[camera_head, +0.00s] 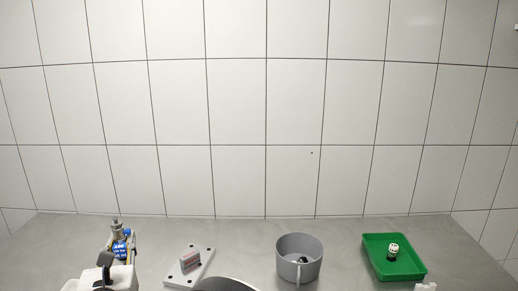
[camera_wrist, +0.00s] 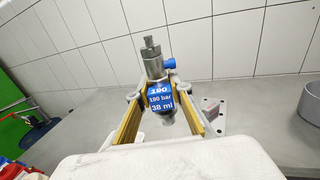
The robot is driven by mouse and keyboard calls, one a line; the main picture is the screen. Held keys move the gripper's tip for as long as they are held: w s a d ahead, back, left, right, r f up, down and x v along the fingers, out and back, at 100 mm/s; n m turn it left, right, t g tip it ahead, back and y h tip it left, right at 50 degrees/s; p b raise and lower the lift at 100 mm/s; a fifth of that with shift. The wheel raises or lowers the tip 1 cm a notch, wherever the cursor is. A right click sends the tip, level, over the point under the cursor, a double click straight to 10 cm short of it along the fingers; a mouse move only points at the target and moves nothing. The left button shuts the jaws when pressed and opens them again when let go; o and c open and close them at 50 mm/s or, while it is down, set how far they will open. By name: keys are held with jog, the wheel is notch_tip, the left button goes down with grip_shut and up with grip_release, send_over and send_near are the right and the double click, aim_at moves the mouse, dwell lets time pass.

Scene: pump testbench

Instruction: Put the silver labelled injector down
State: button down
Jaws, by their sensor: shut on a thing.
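The silver injector (camera_wrist: 156,68) has a blue label that reads 190, 190 bar and 38 ml, and a blue side fitting. It stands roughly upright between the golden fingers of my gripper (camera_wrist: 162,104), which is shut on it. In the head view the injector (camera_head: 121,246) is at the left, held in my gripper (camera_head: 121,251) over the grey table. Its lower end is partly hidden, so I cannot tell whether it touches the table.
A white plate with holes and a small block (camera_head: 189,265) lies right of the gripper. A grey pot (camera_head: 299,245) stands further right. A green tray (camera_head: 409,268) at the right holds a small black-and-white part (camera_head: 393,251). A tiled wall (camera_head: 290,110) closes the back.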

jog(key=s+d+r+n+g+y, duration=0.1)
jog(key=s+d+r+n+y, duration=0.15)
jog(key=r, duration=0.35)
jog(key=s+d+r+n+g+y, duration=0.1)
jog(key=s+d+r+y, duration=0.2)
jog(key=r, duration=0.4)
jog(key=s+d+r+n+g+y, duration=0.1)
jog(key=s+d+r, duration=0.2)
jog(key=s+d, duration=0.7)
jog(key=shift+d+r+n+g+y, duration=0.3)
jog(key=shift+d+n+y, duration=0.05)
jog(key=shift+w, duration=0.1)
dwell(1.3)
